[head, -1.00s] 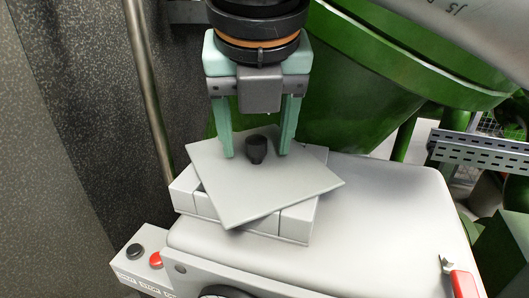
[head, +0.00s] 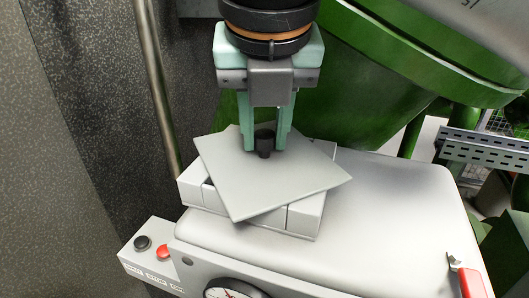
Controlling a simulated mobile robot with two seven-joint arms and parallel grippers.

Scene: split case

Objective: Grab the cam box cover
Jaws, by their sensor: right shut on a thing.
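The cam box cover (head: 270,187) is a flat light-grey square plate with a black knob (head: 264,146) standing on it. It lies turned at an angle on top of a grey box (head: 305,214), whose corners and front side show beneath it. My right gripper (head: 264,145) comes down from above with its green fingers shut on the black knob, one finger on each side. The plate still appears to rest on the box. What is inside the box is hidden by the plate. My left gripper is not in view.
The box sits on a grey machine housing (head: 390,215) with a dial (head: 232,291) in front. A panel with black and red buttons (head: 150,262) is at left, a red-handled lever (head: 470,280) at right. A dark wall, a metal pole (head: 155,80) and green machinery (head: 380,60) stand behind.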

